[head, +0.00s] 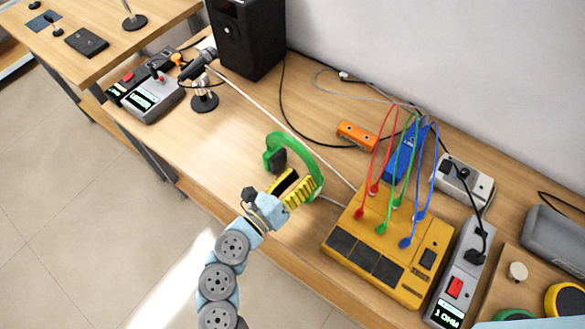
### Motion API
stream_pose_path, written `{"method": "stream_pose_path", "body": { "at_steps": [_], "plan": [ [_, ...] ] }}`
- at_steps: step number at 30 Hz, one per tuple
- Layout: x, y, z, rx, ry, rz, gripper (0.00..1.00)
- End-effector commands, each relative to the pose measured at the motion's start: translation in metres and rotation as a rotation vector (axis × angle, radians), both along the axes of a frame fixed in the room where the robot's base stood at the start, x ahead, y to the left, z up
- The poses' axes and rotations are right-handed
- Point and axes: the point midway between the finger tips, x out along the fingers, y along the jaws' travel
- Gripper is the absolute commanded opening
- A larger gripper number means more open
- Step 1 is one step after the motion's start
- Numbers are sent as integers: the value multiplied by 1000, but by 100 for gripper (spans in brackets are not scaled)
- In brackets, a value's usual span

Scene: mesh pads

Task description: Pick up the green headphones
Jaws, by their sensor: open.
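The green headphones (316,161) stand on the wooden bench near its front edge, left of the yellow box. Their band arches up, and a dark ear pad shows at the left end. My gripper (300,187), with yellow and black fingers, is open right at the headphones and covers part of them from this view. The lower right part of the band passes beside the fingers. I cannot tell whether the fingers touch the headphones or have any part of them between them.
A yellow box (405,281) with red, green and blue cables stands close on the right. A blue box (405,153) and an orange device (357,136) lie behind. A microphone on a stand (204,101) and a black speaker (247,38) are at the back left. Bench (215,150) left of the headphones is clear.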

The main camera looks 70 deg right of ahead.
Motion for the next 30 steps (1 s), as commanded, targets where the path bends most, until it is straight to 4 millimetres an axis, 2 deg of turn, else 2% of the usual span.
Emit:
{"method": "stream_pose_path", "body": {
  "at_steps": [12, 23, 28, 30],
  "plan": [
    [-10, -42, 0, -1, 0, -3, 44],
    [-11, -46, 0, 0, 0, -2, 44],
    [-11, -46, 0, 0, 0, -2, 0],
    [-11, -46, 0, 0, 0, -1, 0]
  ]
}}
